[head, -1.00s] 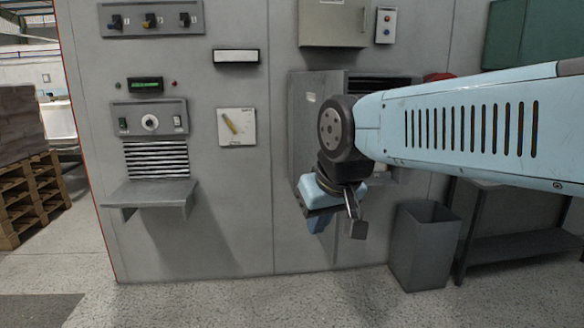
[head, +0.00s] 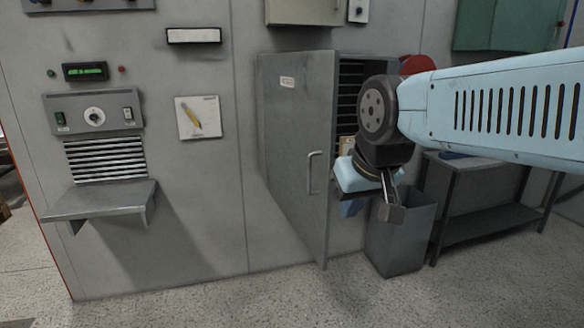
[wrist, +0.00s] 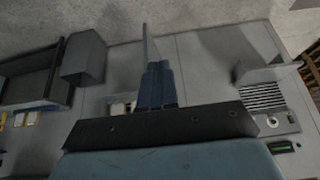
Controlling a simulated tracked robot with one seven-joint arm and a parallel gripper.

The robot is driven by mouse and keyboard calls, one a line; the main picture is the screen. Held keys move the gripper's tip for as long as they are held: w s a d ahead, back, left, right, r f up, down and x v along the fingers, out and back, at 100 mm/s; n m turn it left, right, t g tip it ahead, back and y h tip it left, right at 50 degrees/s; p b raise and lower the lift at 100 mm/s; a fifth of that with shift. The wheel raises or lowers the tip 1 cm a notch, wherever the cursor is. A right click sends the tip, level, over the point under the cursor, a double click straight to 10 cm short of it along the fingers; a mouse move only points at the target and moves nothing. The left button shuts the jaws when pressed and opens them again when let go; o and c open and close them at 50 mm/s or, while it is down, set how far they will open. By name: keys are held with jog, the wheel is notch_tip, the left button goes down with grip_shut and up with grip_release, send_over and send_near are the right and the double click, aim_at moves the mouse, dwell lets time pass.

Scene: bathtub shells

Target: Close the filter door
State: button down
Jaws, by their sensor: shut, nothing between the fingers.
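The filter door (head: 297,150) is a tall grey panel with a small label and a bar handle (head: 314,173). It stands swung out from the grey wall, open. The dark slatted filter opening (head: 350,95) shows to its right, partly hidden by my arm. In the wrist view the door (wrist: 149,45) appears as a thin, nearly edge-on strip beyond the fingers. My gripper (head: 393,212) is shut and empty. In the head view it points down, right of the door and handle, apart from them in the picture. Its blue fingers also show in the wrist view (wrist: 157,84).
A grey bin (head: 402,240) stands below my gripper, beside a low grey bench (head: 480,205). A small shelf (head: 100,198) juts from the wall at left, under a louvred vent.

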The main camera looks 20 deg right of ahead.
jog(key=w+a+r+m+g+h, duration=0.1)
jog(key=w+a+h, duration=0.15)
jog(key=w, duration=0.55)
jog(key=w+a+r+m+h, duration=0.15)
jog(key=w+a, duration=0.25)
jog(key=w, duration=0.5)
jog(key=w+a+r+g+h, duration=0.1)
jog(key=w+a+r+h, duration=0.15)
jog(key=w, duration=0.55)
jog(key=s+d+x, duration=0.1)
jog(key=x, duration=1.1)
jog(key=shift+d+r, duration=0.4)
